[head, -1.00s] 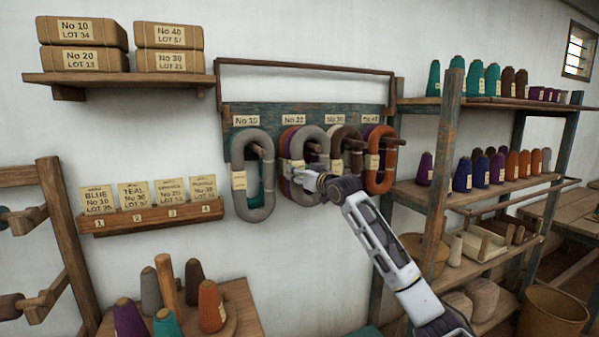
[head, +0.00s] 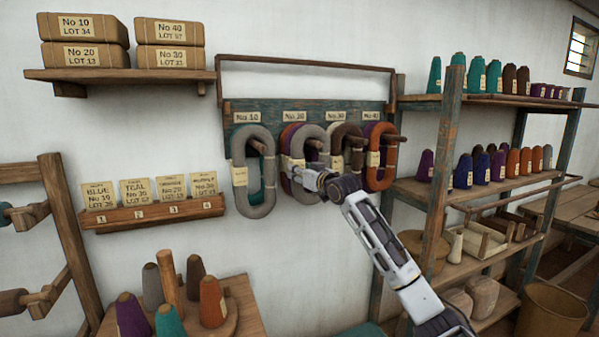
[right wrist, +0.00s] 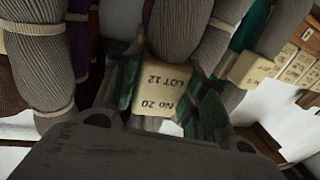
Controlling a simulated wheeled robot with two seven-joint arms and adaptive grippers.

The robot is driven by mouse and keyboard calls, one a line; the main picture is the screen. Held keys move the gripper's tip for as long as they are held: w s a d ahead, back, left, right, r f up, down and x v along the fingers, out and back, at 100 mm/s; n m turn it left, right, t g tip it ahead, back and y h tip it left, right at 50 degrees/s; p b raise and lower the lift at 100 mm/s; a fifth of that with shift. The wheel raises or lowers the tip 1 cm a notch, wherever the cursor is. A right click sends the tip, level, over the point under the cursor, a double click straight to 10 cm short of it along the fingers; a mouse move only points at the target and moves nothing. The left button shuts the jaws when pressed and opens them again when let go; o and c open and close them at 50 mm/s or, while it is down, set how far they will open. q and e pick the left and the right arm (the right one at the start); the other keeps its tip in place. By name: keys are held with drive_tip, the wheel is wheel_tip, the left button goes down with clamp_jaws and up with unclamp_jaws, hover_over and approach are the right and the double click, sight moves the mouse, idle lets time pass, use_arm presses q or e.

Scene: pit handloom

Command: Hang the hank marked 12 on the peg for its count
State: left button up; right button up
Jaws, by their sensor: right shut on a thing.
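A grey hank (head: 313,194) hangs in front of the No 20 place of the teal peg board (head: 273,106). Its cream tag (right wrist: 168,88) reads No 20, LOT 12, upside down in the right wrist view. My right gripper (head: 304,178) is shut on this hank at the tag; its teal fingers show either side of the tag. An orange and purple hank (head: 287,142) shows behind. I cannot tell whether the No 20 peg passes through the grey hank. My left gripper is out of view.
A grey and teal hank pair (head: 240,180) hangs at No 10, left. A cone shelf (head: 455,193) stands further right.

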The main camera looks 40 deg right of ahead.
drive_tip(key=shift+w+a+f, duration=0.1)
drive_tip(key=shift+w+f, duration=0.05)
drive_tip(key=shift+f, duration=0.5)
drive_tip(key=o, duration=0.8)
drive_tip(key=shift+c, duration=0.2)
drive_tip(key=o, duration=0.4)
drive_tip(key=shift+w+r, duration=0.1)
drive_tip(key=shift+w, duration=0.1)
drive_tip(key=shift+r, duration=0.1)
drive_tip(key=shift+s+r, duration=0.1)
drive_tip(key=shift+s, duration=0.15)
drive_tip(key=shift+s, duration=0.1)
drive_tip(key=shift+s+a, duration=0.2)
drive_tip(key=shift+s, duration=1.7)
drive_tip(key=shift+s+a, duration=0.2)
drive_tip(key=shift+s, duration=1.75)
drive_tip(key=shift+s+a, duration=0.2)
drive_tip(key=shift+s, duration=1.7)
